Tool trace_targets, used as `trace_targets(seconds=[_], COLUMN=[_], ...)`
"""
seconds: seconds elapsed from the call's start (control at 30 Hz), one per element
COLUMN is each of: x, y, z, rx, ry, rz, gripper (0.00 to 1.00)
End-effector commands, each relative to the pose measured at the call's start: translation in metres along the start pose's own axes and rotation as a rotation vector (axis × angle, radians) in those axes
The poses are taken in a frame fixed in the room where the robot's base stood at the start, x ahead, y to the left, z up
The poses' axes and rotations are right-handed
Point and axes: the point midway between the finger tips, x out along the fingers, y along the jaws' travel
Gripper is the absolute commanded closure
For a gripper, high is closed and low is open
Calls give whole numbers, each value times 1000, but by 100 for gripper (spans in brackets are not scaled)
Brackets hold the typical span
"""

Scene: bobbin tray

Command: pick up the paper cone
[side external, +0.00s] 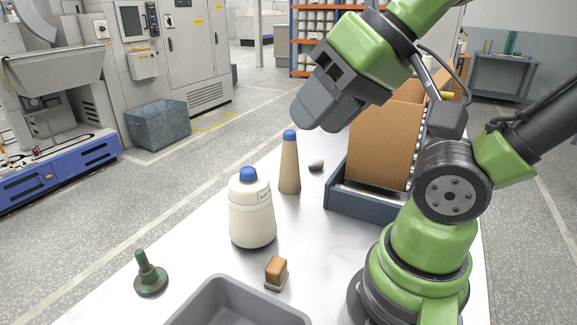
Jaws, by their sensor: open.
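The paper cone (289,166) is a tall, narrow tan cone with a blue tip. It stands upright on the white table, behind and to the right of a cream yarn-wound cone (252,211) that also has a blue tip. My gripper (300,122) is above the table, tilted down to the left, its end close to the paper cone's blue tip in the picture. I cannot tell the depth gap between them. The fingers are dark and seen from the side, so the opening between them is hardly visible. Nothing shows held in it.
A small pale round object (316,164) lies right of the paper cone. A dark blue tray (362,207) with a cardboard divider (385,145) stands further right. In front are a green spindle-like piece (150,275), a small brown block (276,270) and a grey bin (225,290).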

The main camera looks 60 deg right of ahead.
Motion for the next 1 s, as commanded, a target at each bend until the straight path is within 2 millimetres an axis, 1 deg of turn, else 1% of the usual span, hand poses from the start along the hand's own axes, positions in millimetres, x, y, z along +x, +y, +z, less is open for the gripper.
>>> trace_targets(seconds=[0.23,0.33,0.37,0.6,0.67,0.77,0.87,0.9,0.97,1.0], x=[0,0,0,0,1,5,16,22,32,40], y=[0,0,0,0,0,2,9,15,29,41], z=[0,0,0,0,-3,-18,-48,-63,-86,-102], rx=[0,0,0,0,-2,-14,-42,-57,-77,-93], ry=[0,0,0,0,0,-3,-6,-7,-9,-9], rz=[0,0,0,0,4,25,62,79,106,123], gripper=[57,34,31,31,31,31,31,31,31,31])
